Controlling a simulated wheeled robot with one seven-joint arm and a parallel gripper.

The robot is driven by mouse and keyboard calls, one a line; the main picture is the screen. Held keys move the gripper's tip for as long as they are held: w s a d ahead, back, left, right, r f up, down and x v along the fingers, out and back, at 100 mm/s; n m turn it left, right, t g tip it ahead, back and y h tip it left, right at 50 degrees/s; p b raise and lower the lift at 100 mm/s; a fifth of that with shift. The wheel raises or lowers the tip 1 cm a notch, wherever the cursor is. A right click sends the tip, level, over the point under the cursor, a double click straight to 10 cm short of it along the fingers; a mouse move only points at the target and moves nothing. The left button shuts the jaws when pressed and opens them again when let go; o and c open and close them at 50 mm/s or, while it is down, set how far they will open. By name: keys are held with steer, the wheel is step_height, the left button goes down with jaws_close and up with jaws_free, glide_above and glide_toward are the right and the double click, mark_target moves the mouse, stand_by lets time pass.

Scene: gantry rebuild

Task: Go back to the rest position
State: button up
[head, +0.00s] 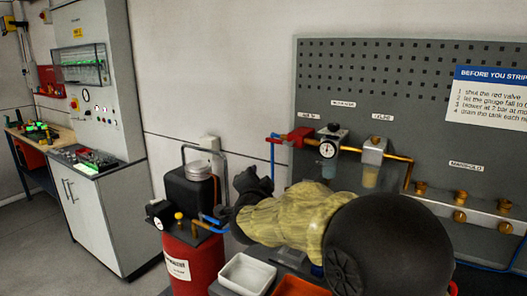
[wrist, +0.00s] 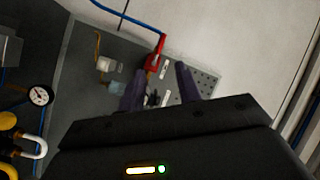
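My arm reaches from the lower right of the head view, with a yellowish sleeve over part of it. It ends in my dark gripper (head: 252,182), in front of the wall and left of the pegboard (head: 420,75). The head view does not show the fingers clearly. In the wrist view my gripper (wrist: 160,72) has its two fingers apart, with nothing visible held between them. The pegboard with the red valve (wrist: 152,62) shows beyond the fingers, apart from them.
A red compressor tank (head: 195,262) with a black canister (head: 190,188) stands close left of my gripper. A white tray (head: 247,273) and an orange tray (head: 300,287) lie below the arm. A gauge (head: 327,149) and brass fittings line the pegboard. Floor (head: 50,245) is clear at left.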

steer(key=s+d+f+n+g+y, duration=0.1)
steer(key=s+d+f+n+g, duration=0.4)
steer(key=f, duration=0.4)
steer(key=s+d+f+n+g+y, duration=0.1)
steer(key=s+d+f+n+g, duration=0.25)
steer(key=s+f, duration=0.4)
steer(key=s+d+f+n+g, duration=0.1)
steer(key=s+d+f+g, duration=0.15)
steer(key=s, duration=0.35)
steer(key=s+d+f+n+g+h, duration=0.1)
steer(key=s+d+f+g, duration=0.1)
steer(key=s+d+f, duration=0.3)
steer(key=s+d+f+n+g, duration=0.1)
steer(key=s+f+g, duration=0.1)
steer(key=s, duration=0.4)
steer(key=s+f+b+x, duration=0.1)
steer(key=s+b+x, duration=0.1)
steer(key=b+x, duration=0.8)
steer(key=w+p+v, duration=0.1)
steer(key=p+v, duration=0.7)
steer(key=w+r+p+v, duration=0.1)
steer(key=w+p+v, duration=0.1)
steer(key=p+v, duration=0.5)
steer(key=shift+r+p, duration=0.35)
steer(key=shift+r, duration=0.25)
steer(key=shift+w+a, duration=0.1)
